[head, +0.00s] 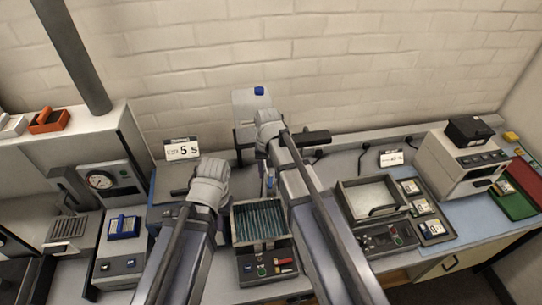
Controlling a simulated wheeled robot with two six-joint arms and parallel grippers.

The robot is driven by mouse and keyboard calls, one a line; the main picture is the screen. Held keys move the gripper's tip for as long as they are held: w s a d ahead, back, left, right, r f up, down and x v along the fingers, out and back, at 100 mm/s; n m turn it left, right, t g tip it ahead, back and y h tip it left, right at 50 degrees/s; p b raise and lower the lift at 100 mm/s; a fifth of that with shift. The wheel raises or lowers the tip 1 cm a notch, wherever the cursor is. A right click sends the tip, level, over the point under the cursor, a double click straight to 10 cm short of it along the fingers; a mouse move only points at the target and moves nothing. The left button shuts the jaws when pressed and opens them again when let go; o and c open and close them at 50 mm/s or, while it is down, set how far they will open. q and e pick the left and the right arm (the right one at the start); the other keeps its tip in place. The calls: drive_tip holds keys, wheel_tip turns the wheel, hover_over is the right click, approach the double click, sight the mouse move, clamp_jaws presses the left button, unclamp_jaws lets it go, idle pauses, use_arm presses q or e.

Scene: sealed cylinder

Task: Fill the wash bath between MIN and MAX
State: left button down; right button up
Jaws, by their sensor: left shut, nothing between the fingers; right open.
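Two open-topped baths stand on the bench. One is a dark-rimmed bath (234,225) with a teal striped inside, in the middle. The other is a pale-lined bath (372,196) on the right, which looks empty. I cannot tell which is the wash bath, and no MIN or MAX marks are readable. A grey box with a blue knob (259,90) stands against the wall, partly behind my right wrist. My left gripper (182,191) is shut and empty, left of the striped bath. My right gripper (315,137) is open, beyond the baths near the wall; its fingertips are small and unclear.
A small sign (181,149) reads "5 s"; another sign (391,158) stands right. A gauge unit (100,180) and a blue-topped device (124,226) stand left. A grey instrument (462,158), a green tray (513,203) and a red tray (527,176) are at the right.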

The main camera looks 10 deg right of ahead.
sight(271, 184)
drive_tip(key=shift+w+d+r, duration=0.4)
drive_tip(key=shift+w+r, duration=0.25)
drive_tip(key=shift+w, duration=0.2)
use_arm(q)
drive_tip(key=shift+w+r, duration=0.25)
drive_tip(key=shift+r, duration=0.3)
drive_tip(key=shift+f, duration=0.1)
use_arm(e)
drive_tip(key=shift+s+f, duration=0.1)
drive_tip(key=shift+f, duration=0.1)
wheel_tip(271, 184, down, 8)
drive_tip(key=b, duration=0.7)
drive_tip(key=shift+r+b, duration=0.25)
drive_tip(key=shift+b, duration=0.05)
use_arm(q)
wheel_tip(271, 184, down, 8)
drive_tip(key=shift+r, duration=0.25)
drive_tip(key=shift+d, duration=0.1)
use_arm(e)
clamp_jaws()
